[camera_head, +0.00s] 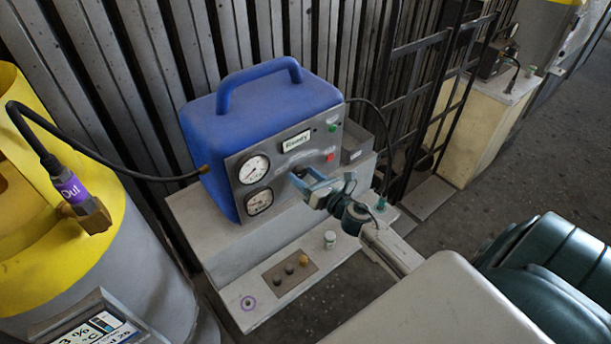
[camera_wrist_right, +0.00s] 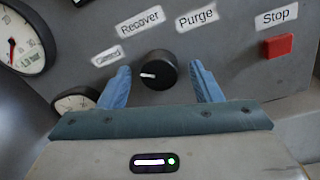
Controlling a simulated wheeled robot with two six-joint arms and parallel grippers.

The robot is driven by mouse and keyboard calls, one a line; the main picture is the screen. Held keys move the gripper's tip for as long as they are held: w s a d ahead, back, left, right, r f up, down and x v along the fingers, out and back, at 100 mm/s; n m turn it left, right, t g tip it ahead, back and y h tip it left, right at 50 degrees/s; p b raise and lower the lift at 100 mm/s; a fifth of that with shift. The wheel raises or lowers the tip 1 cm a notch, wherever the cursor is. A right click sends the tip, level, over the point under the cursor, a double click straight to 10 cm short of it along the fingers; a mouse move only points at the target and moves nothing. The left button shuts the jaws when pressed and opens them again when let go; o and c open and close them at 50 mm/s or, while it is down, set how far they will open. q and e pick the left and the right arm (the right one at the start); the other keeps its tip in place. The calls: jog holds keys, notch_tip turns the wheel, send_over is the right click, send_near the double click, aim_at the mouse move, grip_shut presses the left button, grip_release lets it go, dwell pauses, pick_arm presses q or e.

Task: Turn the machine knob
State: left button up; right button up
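The black round machine knob (camera_wrist_right: 157,70) is on the grey front panel in the right wrist view. Its white mark points left, toward the side of the "Closed" label (camera_wrist_right: 108,57). "Recover" and "Purge" labels are above it. My right gripper (camera_wrist_right: 161,72) is open, with one blue finger on each side of the knob and a visible gap on both sides. In the head view the right gripper (camera_head: 306,180) is at the front of the blue machine (camera_head: 262,115) and hides the knob. My left gripper is not in view.
A red stop button (camera_wrist_right: 278,45) is to the right of the knob. Two gauges (camera_head: 254,169) are on the panel's left. A grey ledge with small knobs (camera_head: 290,270) is below the machine. A yellow-topped tank (camera_head: 60,250) with a black hose stands at left.

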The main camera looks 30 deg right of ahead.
jog(key=c, duration=1)
jog(key=shift+o, duration=0.2)
